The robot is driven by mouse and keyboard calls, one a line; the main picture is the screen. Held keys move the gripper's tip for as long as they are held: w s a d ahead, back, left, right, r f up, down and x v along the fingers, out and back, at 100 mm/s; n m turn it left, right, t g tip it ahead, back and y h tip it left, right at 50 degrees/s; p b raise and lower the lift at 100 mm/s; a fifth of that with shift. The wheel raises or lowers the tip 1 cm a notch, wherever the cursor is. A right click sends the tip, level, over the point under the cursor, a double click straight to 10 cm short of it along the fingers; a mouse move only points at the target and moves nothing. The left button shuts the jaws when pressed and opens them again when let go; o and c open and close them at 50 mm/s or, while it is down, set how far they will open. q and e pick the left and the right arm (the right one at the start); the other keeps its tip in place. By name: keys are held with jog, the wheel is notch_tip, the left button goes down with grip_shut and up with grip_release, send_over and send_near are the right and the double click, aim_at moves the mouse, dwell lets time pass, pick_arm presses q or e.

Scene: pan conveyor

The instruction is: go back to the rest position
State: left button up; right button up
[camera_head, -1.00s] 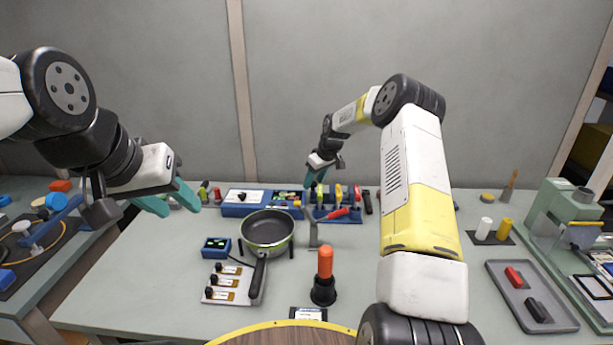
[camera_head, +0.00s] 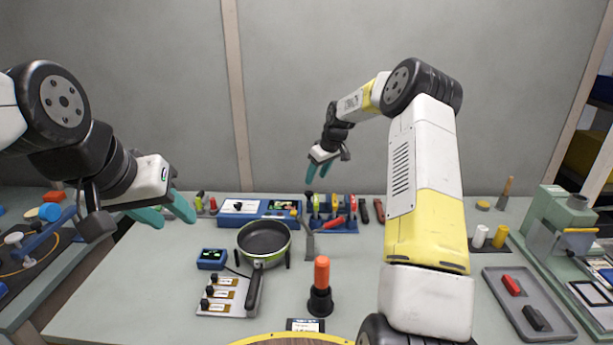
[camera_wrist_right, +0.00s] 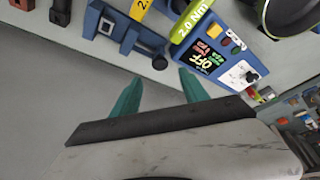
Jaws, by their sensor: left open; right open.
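My left gripper (camera_head: 166,214) is at the left in the head view, with its teal fingers apart and nothing between them. It is above the left part of the table. My right gripper (camera_head: 317,173) is raised above the back of the table, over the tool rack. Its teal fingers also show in the right wrist view (camera_wrist_right: 160,95), spread apart and empty. The green-rimmed pan (camera_head: 263,240) sits on the table between the two grippers and nearer the front, apart from both.
A blue tool rack (camera_head: 340,226) and a blue control box (camera_head: 240,212) stand at the back. An orange-handled tool (camera_head: 321,275) stands upright in front. A grey tray (camera_head: 530,318) is at the right. A switch panel (camera_head: 226,302) lies beside the pan handle.

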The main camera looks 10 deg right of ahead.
jog(key=shift+r, duration=0.1)
jog(key=s+a+r+m+t+h, duration=0.1)
jog(key=s+a+r, duration=0.1)
jog(key=s+r, duration=0.7)
jog(key=s+a+r+m, duration=0.1)
jog(key=s+a+r, duration=0.1)
jog(key=s+r, duration=0.7)
jog(key=s+m+t, duration=0.1)
jog(key=s+m, duration=0.3)
jog(key=s, duration=2.2)
jog(key=shift+s+a+r+t+y, duration=0.25)
jog(key=shift+s+r+t+y, duration=0.1)
jog(key=shift+r+y, duration=0.1)
